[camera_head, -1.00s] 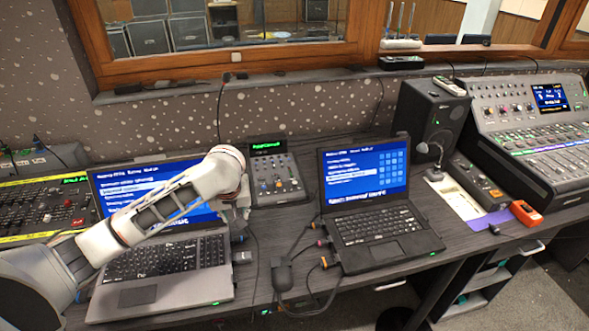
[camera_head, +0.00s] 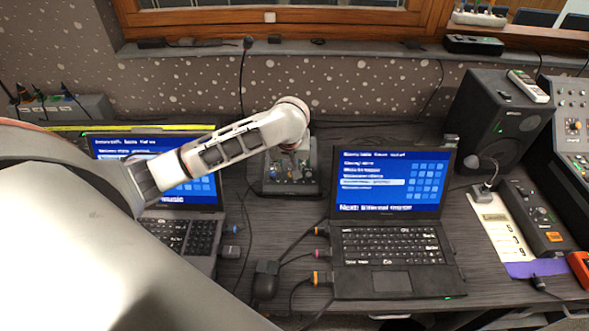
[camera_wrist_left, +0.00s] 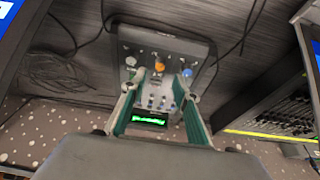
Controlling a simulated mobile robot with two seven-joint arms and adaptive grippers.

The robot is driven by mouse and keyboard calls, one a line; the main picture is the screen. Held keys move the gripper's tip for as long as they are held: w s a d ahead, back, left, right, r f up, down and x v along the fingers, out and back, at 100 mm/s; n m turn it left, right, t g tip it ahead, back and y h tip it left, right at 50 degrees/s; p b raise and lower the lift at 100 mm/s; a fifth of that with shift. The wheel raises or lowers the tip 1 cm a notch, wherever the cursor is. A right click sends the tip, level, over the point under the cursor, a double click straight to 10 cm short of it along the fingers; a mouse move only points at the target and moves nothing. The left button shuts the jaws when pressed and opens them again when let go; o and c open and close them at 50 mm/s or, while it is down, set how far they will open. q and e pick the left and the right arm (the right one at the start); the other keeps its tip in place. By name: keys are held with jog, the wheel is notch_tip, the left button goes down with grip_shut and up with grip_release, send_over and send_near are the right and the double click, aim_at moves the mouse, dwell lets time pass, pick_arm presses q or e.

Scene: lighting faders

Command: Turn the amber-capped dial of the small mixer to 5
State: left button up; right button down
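The small mixer (camera_head: 305,187) stands on the desk between two laptops, partly hidden under my left wrist in the head view. In the left wrist view the mixer (camera_wrist_left: 195,47) shows its dark panel, with the amber-capped dial (camera_wrist_left: 159,67) near the middle. A pale dial (camera_wrist_left: 130,61) is to its left and a blue one (camera_wrist_left: 187,72) to its right. My left gripper (camera_wrist_left: 157,80) is open above the panel, its fingers apart on either side of the amber dial's line in the picture. I cannot tell contact or the dial's setting. My right gripper is not in view.
An open laptop (camera_head: 392,245) stands right of the mixer, another (camera_head: 190,235) left. Cables and a black adapter (camera_head: 266,280) lie in front. A speaker (camera_head: 500,115) stands at the right. A green-lit display (camera_wrist_left: 150,119) shows on the mixer.

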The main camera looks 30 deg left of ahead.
pick_arm(q)
jog(key=shift+x, duration=3.05)
grip_shut()
